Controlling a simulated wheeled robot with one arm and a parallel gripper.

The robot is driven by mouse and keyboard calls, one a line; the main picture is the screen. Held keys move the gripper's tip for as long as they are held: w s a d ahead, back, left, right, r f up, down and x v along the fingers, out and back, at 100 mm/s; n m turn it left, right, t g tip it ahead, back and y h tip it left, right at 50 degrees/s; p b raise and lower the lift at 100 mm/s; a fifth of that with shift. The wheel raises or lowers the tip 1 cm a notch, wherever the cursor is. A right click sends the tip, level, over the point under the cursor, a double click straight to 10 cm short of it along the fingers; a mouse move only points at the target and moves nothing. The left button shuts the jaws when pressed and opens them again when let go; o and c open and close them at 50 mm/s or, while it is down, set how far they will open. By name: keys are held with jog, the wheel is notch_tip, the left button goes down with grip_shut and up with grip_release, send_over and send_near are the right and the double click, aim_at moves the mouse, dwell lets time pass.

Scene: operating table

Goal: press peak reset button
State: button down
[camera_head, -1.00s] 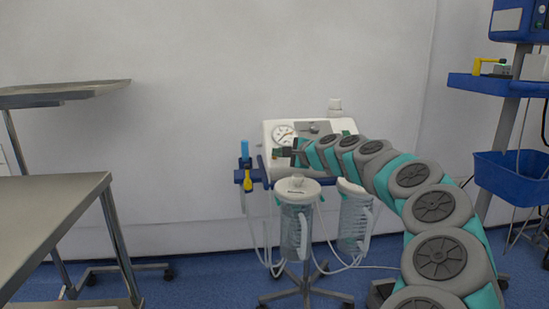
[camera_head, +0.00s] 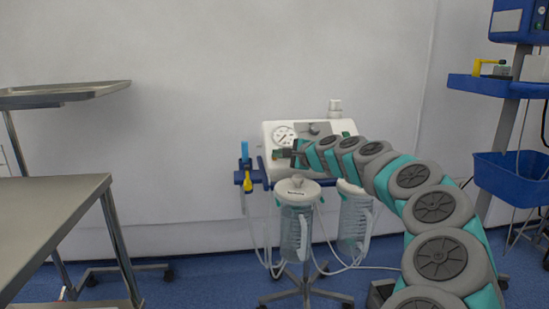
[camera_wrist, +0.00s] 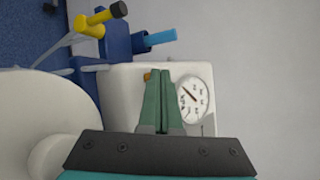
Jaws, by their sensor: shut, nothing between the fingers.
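A white suction unit (camera_head: 350,128) on a wheeled stand has a round dial gauge (camera_head: 283,134) on its front panel. The gauge also shows in the wrist view (camera_wrist: 196,100), right beside my fingers. A small orange part (camera_wrist: 147,77) shows on the panel just left of my fingertips; it may be the peak reset button, but no label is readable. My gripper (camera_wrist: 161,74) is shut and empty, its green fingers together over the panel. In the head view my gripper (camera_head: 282,153) is at the panel, below the gauge. I cannot tell whether the fingertips touch it.
Clear canisters (camera_head: 296,225) with hoses hang under the unit. A blue bracket with a yellow-and-blue fitting (camera_head: 247,178) is at its left. A steel table (camera_head: 60,205) stands at left, and a blue-shelved cart (camera_head: 500,85) at right. Open floor lies between table and unit.

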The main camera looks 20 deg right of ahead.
jog(key=shift+s+a+r, duration=0.1)
jog(key=shift+s+r, duration=0.2)
jog(key=shift+r, duration=0.1)
jog(key=shift+r+p, duration=0.15)
jog(key=shift+p, duration=0.15)
jog(key=s+r+p, duration=0.1)
jog(key=r, duration=0.1)
jog(key=s+r+p, duration=0.1)
jog(key=shift+s+a+r+p, duration=0.3)
jog(key=shift+s+a+r, duration=0.1)
dwell(0.5)
